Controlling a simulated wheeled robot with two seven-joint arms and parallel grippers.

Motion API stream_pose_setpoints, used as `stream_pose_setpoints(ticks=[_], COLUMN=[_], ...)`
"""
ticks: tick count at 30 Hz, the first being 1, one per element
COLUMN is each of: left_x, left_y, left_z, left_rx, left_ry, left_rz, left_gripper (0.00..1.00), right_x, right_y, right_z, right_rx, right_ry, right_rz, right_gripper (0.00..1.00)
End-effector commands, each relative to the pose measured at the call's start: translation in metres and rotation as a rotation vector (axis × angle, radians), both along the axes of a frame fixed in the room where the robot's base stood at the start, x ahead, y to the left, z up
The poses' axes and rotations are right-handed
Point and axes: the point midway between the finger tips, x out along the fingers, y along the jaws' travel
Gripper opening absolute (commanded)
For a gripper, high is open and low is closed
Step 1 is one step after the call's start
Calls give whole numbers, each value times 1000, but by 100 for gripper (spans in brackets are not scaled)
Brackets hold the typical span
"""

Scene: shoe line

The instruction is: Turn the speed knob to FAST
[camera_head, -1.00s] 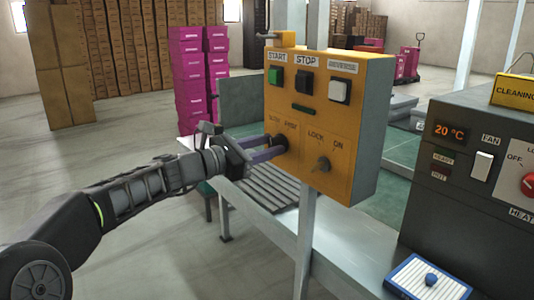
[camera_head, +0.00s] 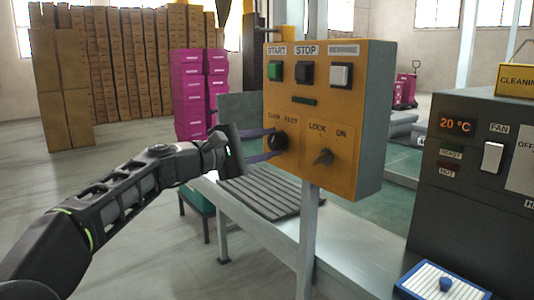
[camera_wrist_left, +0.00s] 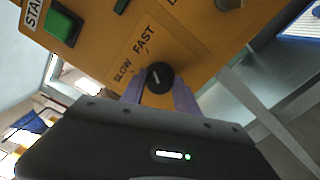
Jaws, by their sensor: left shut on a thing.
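The yellow control panel (camera_head: 340,112) stands on a post. Its black speed knob (camera_head: 279,142) sits below the SLOW and FAST labels and also shows in the left wrist view (camera_wrist_left: 159,77). There a short white mark shows on the knob face; I cannot tell surely which label it points at. My left gripper (camera_head: 276,144) reaches the panel from the left, with its purple fingers on either side of the knob, shut on it. The same fingers flank the knob in the wrist view (camera_wrist_left: 158,92). My right gripper is not in view.
A LOCK/ON switch (camera_head: 323,157) is right of the knob. Green, black and white buttons are above. A grey control box (camera_head: 460,210) stands at the right, and a blue-edged tray (camera_head: 405,287) lies on the bench. Open floor is at the left.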

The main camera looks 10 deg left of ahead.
Motion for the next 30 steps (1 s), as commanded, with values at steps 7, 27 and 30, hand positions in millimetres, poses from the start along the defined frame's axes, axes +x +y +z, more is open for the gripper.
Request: stream_pose_setpoints(ticks=[7, 27, 30], left_x=[0, 0, 0], left_y=[-1, 0, 0], left_z=[-2, -1, -1], left_rx=[68, 83, 81], left_ry=[-56, -66, -66], left_rz=[-1, -1, 0], left_gripper=[0, 52, 57], right_x=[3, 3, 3], right_y=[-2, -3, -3], right_z=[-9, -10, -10], right_rx=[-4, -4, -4], right_ry=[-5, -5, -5], right_rz=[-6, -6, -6], right_gripper=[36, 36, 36])
